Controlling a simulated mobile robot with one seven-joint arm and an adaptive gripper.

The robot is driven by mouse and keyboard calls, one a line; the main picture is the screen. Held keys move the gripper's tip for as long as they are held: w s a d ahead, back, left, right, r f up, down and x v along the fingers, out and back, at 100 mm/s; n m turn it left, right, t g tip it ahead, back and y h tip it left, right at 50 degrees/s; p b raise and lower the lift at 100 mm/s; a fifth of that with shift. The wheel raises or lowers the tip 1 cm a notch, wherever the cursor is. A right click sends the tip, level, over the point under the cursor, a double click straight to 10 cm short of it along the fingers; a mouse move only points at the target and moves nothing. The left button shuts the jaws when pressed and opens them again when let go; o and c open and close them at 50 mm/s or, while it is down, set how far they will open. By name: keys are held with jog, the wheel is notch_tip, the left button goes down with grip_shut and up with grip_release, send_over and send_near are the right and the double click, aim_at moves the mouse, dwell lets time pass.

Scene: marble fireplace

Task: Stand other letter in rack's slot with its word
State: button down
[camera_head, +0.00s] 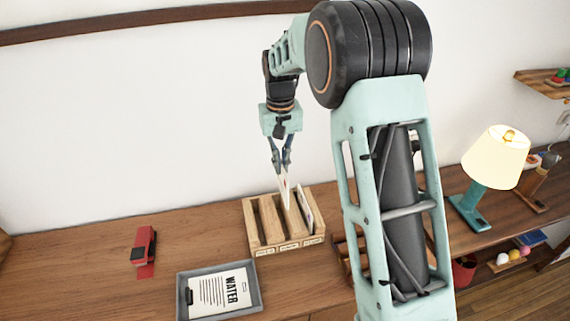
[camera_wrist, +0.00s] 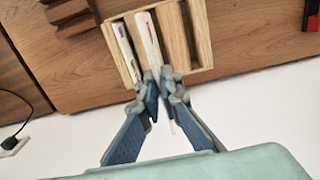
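My gripper (camera_head: 282,170) is shut on a white letter (camera_head: 285,194), held on edge with its lower end at the wooden rack (camera_head: 250,228). In the wrist view, my gripper (camera_wrist: 162,88) has its fingers on either side of this letter (camera_wrist: 149,45), whose face is mostly turned away. Whether its lower edge is inside a slot cannot be told. A second letter (camera_head: 305,208) stands in the rack's right slot. It also shows in the wrist view (camera_wrist: 124,50). The labels on the rack's front edge are too small to read.
A grey tray (camera_head: 261,288) in front of the rack holds a flat sheet marked WATER (camera_head: 222,290). A red stapler (camera_head: 145,252) stands to the left. A lamp (camera_head: 483,185) is at the right. The desk between stapler and rack is clear.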

aim_at(282, 192)
jog(key=shift+f+b, duration=2.9)
jog(key=shift+f, duration=1.45)
jog(key=shift+f, duration=0.15)
jog(key=shift+f+b, duration=0.55)
jog(key=shift+f, duration=0.3)
jog(key=shift+f, duration=0.25)
jog(key=shift+f+b, duration=0.6)
jog(key=shift+f, duration=0.1)
jog(key=shift+f, duration=0.15)
jog(key=shift+f+b, duration=1.1)
jog(key=shift+f, duration=0.6)
jog(key=c, duration=2.1)
grip_release()
